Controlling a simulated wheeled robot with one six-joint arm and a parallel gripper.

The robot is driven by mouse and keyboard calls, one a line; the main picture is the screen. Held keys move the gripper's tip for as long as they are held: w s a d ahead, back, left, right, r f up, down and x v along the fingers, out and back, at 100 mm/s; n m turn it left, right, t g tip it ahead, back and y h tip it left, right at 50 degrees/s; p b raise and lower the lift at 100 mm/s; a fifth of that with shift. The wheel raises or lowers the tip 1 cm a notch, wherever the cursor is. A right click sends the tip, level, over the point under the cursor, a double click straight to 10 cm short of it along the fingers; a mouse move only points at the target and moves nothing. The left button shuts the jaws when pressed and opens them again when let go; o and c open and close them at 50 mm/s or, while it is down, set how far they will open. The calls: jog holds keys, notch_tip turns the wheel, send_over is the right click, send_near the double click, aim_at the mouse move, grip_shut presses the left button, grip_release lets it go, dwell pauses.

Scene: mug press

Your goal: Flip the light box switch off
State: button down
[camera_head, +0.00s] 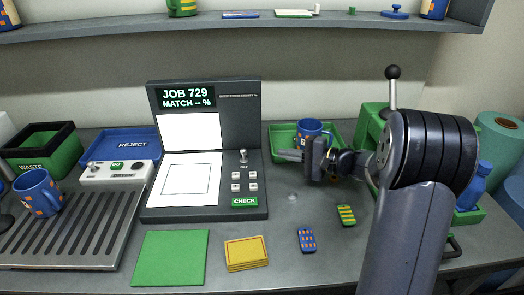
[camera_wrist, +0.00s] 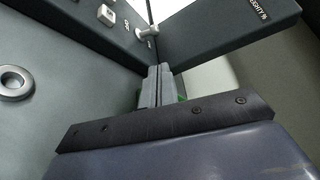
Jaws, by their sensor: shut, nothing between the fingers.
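The light box (camera_head: 257,130) stands open at the middle of the bench, and its two white panels look bright. Its switch, a small grey toggle (camera_head: 243,156), stands on the control strip right of the lower panel. The toggle also shows in the wrist view (camera_wrist: 147,32), beyond my fingertips and slightly to their left. My gripper (camera_head: 280,155) is shut and empty. Its fingers point left at the box, a short gap to the right of the toggle. In the wrist view the fingers (camera_wrist: 158,78) are together and apart from the toggle. The toggle's exact tilt is hard to tell.
Several small buttons (camera_head: 244,182) and the green CHECK key (camera_head: 244,202) sit below the switch. A green tray (camera_head: 283,133) with a blue mug (camera_head: 312,128) stands behind my gripper. Yellow cards (camera_head: 246,253) and a green mat (camera_head: 170,258) lie in front. A shelf (camera_head: 220,20) runs above.

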aim_at(257, 159)
jog(key=x, duration=1)
jog(key=shift+p, duration=0.4)
jog(key=shift+s+f+b, duration=0.1)
jog(key=shift+f+b, duration=0.1)
jog(key=shift+b, duration=0.45)
jog(key=shift+s+r+n+t+y+b, duration=0.25)
jog(key=shift+n+b, duration=0.65)
jog(key=shift+b, duration=2.15)
jog(key=b, duration=0.3)
jog(key=shift+s+f+n+t+y, duration=0.15)
jog(key=shift+n+t+y, duration=0.1)
jog(key=shift+n+y, duration=0.1)
jog(key=shift+s+b, duration=0.4)
jog(key=shift+b, duration=1.15)
jog(key=shift+r, duration=0.25)
jog(key=v, duration=1.1)
jog(key=shift+p, duration=0.4)
jog(key=shift+w+a, duration=0.1)
